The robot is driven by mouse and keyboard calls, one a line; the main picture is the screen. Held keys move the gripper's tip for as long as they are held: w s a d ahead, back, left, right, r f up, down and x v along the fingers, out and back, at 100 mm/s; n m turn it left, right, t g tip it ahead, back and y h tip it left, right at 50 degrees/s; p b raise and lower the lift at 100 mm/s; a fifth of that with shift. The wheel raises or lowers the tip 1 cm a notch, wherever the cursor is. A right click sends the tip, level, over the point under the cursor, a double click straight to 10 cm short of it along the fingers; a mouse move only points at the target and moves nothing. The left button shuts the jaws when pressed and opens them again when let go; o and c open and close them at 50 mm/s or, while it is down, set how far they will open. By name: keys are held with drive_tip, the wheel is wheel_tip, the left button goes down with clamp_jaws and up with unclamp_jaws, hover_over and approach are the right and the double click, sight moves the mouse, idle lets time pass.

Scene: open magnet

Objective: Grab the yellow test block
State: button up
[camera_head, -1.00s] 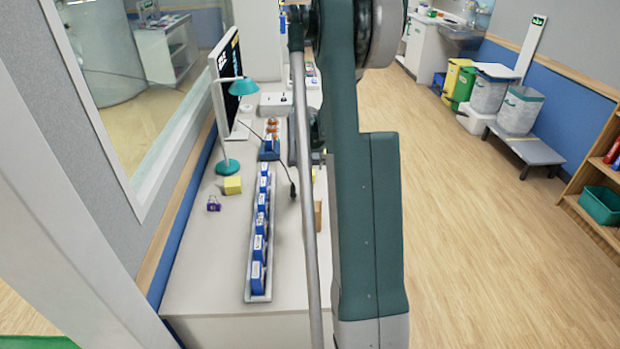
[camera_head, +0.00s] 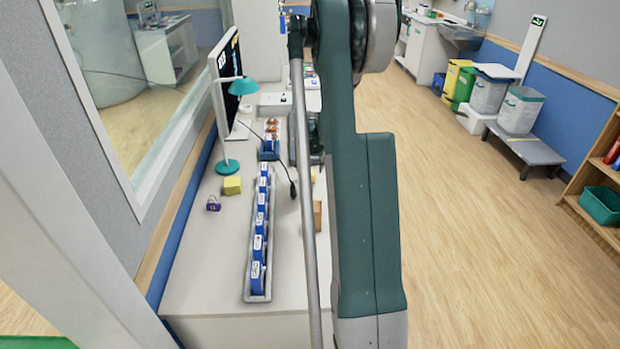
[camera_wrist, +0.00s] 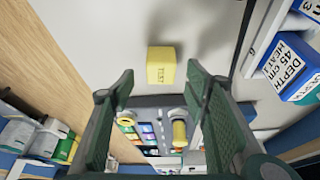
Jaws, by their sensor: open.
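The yellow test block (camera_head: 232,185) stands on the pale bench, near the foot of the teal lamp, in the head view. My gripper (camera_wrist: 160,85) is open and empty in the wrist view, with one dark green finger on each side. The block appears beyond the fingertips, between them in the picture, with no finger seen touching it. In the head view my arm hides part of the bench, and my gripper cannot be made out.
A teal lamp (camera_head: 229,163) and monitor stand behind the block. A small purple object (camera_head: 213,203) lies at its front left. A long rack of blue boxes (camera_head: 259,235) runs to its right, and a dark cable (camera_head: 292,190) lies beyond. The bench between block and rack is clear.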

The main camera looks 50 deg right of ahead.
sight(310, 172)
drive_tip(key=shift+b+x, duration=0.75)
drive_tip(key=shift+x, duration=1.8)
drive_tip(key=shift+w, duration=0.1)
drive_tip(key=shift+c, duration=0.6)
drive_tip(key=c, duration=0.9)
